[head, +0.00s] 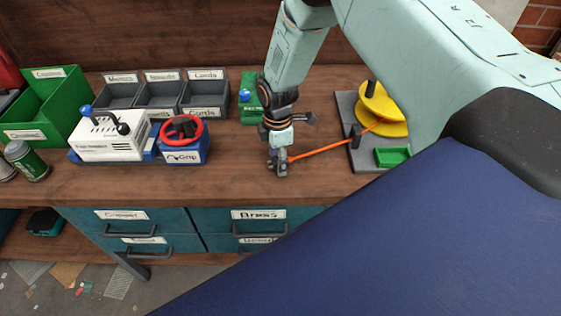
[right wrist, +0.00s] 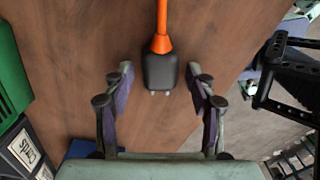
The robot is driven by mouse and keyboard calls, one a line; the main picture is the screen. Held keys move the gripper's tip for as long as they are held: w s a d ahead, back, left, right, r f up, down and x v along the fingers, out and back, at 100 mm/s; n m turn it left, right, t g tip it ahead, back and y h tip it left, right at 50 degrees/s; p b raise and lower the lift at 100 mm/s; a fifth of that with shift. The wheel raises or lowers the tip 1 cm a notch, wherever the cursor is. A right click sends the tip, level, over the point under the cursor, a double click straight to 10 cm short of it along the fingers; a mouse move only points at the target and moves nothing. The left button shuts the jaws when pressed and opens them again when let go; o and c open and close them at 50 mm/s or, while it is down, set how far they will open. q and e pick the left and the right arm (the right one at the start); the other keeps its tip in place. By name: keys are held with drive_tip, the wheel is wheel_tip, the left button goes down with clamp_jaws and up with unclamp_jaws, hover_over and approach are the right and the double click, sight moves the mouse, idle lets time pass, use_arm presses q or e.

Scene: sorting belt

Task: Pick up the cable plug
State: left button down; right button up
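The cable plug (right wrist: 160,72) is a dark grey block with small metal prongs on an orange cable (right wrist: 162,28). In the right wrist view it sits between the fingertips of my right gripper (right wrist: 160,76), with a gap on each side. That gripper is open. In the head view my right gripper (head: 279,166) points down over the bench near its front edge, at the end of the orange cable (head: 325,149), and mostly hides the plug. The cable runs right to a yellow reel (head: 383,113) on a grey board. My left gripper is not in the head view.
Left of the gripper stand a blue box with a red handwheel (head: 188,155), a white device (head: 107,142) and grey bins (head: 160,95). A green block (head: 250,108) is behind it. A green tray (head: 393,157) lies on the board (head: 346,105).

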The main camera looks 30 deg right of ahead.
drive_tip(key=shift+d, duration=0.1)
drive_tip(key=c, duration=0.6)
clamp_jaws()
drive_tip(key=shift+r, duration=0.1)
wheel_tip(320, 180, up, 10)
drive_tip(key=shift+p, duration=0.35)
